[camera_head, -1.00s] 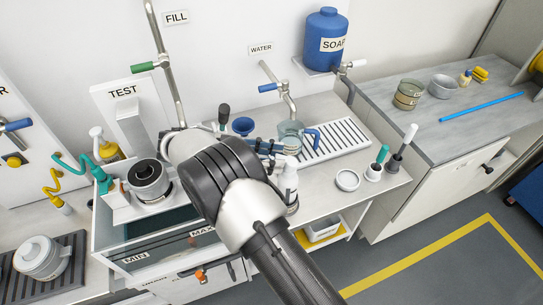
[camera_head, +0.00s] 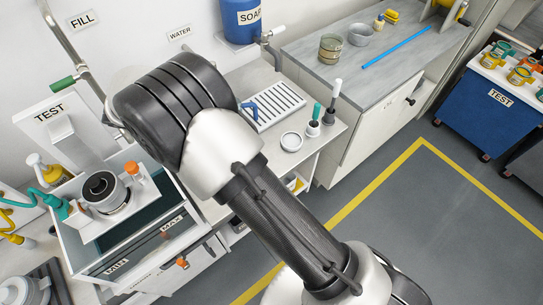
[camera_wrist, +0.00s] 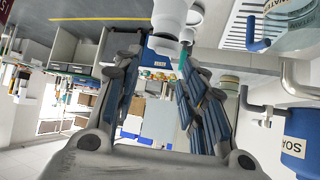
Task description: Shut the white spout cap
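My gripper (camera_wrist: 160,52) shows in the wrist view with its two dark fingers apart and nothing between them. A white, rounded, stepped part (camera_wrist: 170,16) stands past the fingertips at the top of the wrist view, cut by the picture edge. It looks like the likeliest spout cap, but I cannot tell for sure, nor whether it is open or shut. I see no contact between it and the fingers. In the head view my arm hides my gripper and the counter area behind it.
A water-filled TEST tank (camera_head: 150,222) holds a round pot (camera_head: 104,190) at the left. A drain rack (camera_head: 272,106), white dish (camera_head: 291,141) and brushes (camera_head: 314,122) stand right of my arm. A blue soap tank (camera_head: 243,18) hangs behind. Open floor (camera_head: 400,235) lies at the right.

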